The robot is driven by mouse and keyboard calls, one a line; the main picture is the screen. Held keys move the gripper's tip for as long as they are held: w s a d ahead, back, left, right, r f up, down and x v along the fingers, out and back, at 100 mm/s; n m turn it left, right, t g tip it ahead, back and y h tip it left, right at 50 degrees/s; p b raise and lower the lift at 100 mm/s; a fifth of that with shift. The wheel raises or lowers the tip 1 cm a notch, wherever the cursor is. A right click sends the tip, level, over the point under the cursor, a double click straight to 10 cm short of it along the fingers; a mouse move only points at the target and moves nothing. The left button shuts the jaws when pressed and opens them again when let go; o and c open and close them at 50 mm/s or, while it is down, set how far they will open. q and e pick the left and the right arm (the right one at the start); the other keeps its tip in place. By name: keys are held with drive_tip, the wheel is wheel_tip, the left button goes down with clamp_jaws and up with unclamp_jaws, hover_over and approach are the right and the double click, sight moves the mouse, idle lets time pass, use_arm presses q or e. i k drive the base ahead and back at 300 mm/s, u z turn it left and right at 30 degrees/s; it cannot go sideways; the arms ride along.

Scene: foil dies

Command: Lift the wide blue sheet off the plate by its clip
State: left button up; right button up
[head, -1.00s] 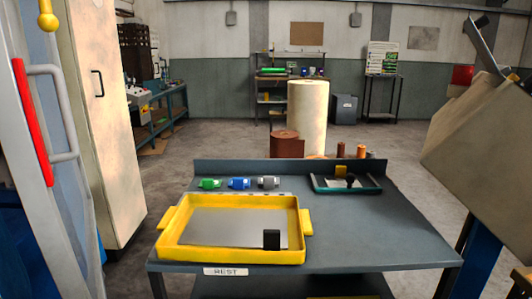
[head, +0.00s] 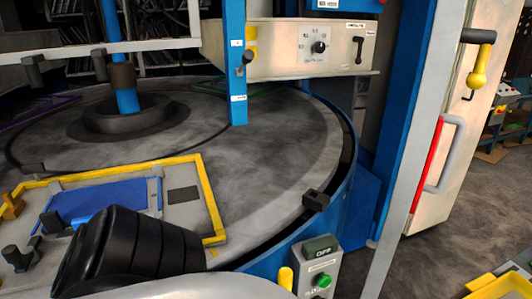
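The wide blue sheet (head: 105,197) lies flat on a grey plate inside a yellow-edged frame (head: 212,215), at the left of a large round turntable. Small dark blocks stand at its near left edge, one upright (head: 50,222); I cannot tell which is its clip. A black ribbed part of my own arm rises from the bottom edge and hides the sheet's near side. No fingers of either gripper show.
The round grey turntable (head: 270,160) has a blue rim and a blue post (head: 237,65). A control box with a green button (head: 322,281) stands in front. A yellow tray's corner (head: 500,285) shows at bottom right.

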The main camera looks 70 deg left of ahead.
sight(132, 194)
drive_tip(key=k, duration=0.5)
drive_tip(key=z, duration=1.3)
drive_tip(key=i, duration=0.75)
drive_tip(key=u, duration=4.6)
drive_tip(key=i, duration=0.5)
drive_tip(key=u, duration=0.05)
